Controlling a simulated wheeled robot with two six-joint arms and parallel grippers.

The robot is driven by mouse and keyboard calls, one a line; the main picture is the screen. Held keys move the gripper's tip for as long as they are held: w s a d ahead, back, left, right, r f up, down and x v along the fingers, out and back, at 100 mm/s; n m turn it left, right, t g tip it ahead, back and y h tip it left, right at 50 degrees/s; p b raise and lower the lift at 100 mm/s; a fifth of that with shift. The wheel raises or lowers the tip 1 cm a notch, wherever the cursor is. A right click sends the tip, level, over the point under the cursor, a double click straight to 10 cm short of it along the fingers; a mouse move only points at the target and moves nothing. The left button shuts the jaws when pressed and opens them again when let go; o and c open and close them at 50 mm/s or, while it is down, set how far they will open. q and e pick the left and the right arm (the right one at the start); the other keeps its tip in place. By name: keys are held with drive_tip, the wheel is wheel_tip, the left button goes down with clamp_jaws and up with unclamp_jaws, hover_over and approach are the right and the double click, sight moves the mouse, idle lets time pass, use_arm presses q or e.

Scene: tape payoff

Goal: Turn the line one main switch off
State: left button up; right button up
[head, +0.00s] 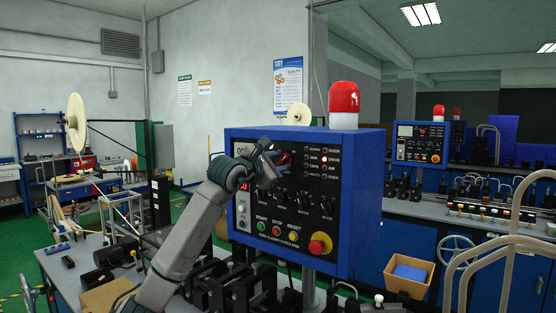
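A blue control box (365,185) with a black front panel fills the middle of the head view. A red part, seemingly the main switch (285,158), shows on the panel's upper middle, mostly hidden behind my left gripper (279,168). The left gripper is right at this red part. I cannot tell whether its fingers touch it or are closed around it. The switch's handle angle is hidden. My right gripper is not in view.
Black rotary knobs (304,198) sit below the gripper. Below them are the green start button (261,226), red stop button (276,231), yellow reset button (292,235) and red emergency stop (319,244). A red beacon (343,105) tops the box. A second panel (420,143) stands behind right.

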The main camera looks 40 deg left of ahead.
use_arm(q)
drive_tip(key=c, duration=0.7)
